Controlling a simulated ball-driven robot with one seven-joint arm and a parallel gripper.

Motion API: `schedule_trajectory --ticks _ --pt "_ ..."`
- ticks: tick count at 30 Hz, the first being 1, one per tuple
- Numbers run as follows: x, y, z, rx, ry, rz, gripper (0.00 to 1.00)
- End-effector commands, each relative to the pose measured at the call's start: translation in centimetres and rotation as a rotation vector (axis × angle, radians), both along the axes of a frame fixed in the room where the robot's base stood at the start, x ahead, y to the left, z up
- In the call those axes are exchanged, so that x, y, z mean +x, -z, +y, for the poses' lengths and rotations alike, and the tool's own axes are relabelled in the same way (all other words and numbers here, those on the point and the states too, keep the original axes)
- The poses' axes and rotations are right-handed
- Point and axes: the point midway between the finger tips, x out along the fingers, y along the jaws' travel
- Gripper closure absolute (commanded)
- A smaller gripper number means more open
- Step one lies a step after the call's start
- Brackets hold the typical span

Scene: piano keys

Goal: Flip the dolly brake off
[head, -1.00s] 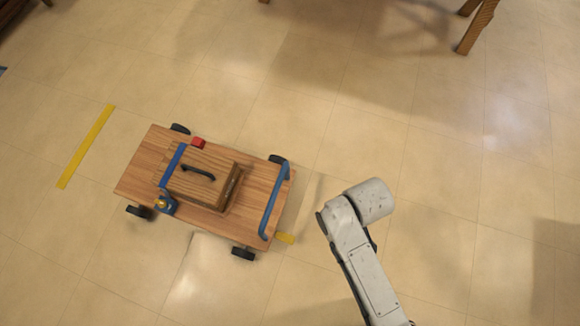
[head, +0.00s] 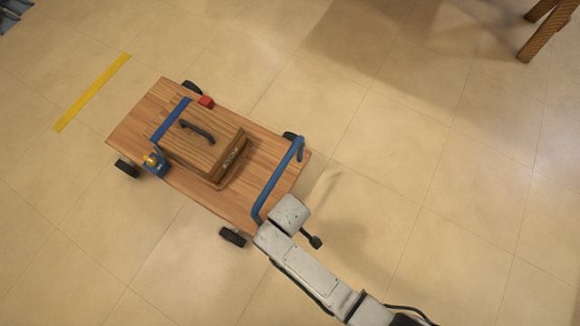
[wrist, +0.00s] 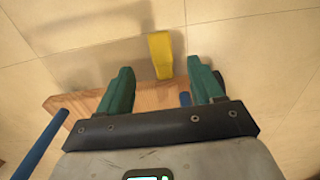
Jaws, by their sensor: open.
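The dolly (head: 130,130) is a wooden deck on black wheels with a blue push handle (head: 278,180) at its right end. In the wrist view the deck (wrist: 72,103) and a blue bar (wrist: 42,145) show at the left. A yellow tab (wrist: 160,52), which looks like the brake pedal, sticks out past the deck edge. My gripper (wrist: 159,68) has two green fingers, spread apart, with the tab between and beyond them in the picture. No contact shows. In the head view my arm covers the deck's lower right corner, hiding the tab and fingers.
A wooden case (head: 200,140) with a black handle is strapped to the deck by a blue strap (head: 171,118). A red block (head: 206,101) sits at the deck's far edge. A yellow floor line (head: 92,92) lies left. Open tiled floor (head: 450,220) lies right.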

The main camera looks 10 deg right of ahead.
Motion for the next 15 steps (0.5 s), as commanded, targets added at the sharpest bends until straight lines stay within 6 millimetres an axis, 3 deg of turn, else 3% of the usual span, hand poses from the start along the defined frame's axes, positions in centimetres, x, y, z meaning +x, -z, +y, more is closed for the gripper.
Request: schedule_trajectory --ticks 6,15 --pt "-0.1 4.7 -0.1 -0.001 0.001 0.002 0.34" --pt "0.0 8.5 0.0 0.0 0.0 0.001 0.34"
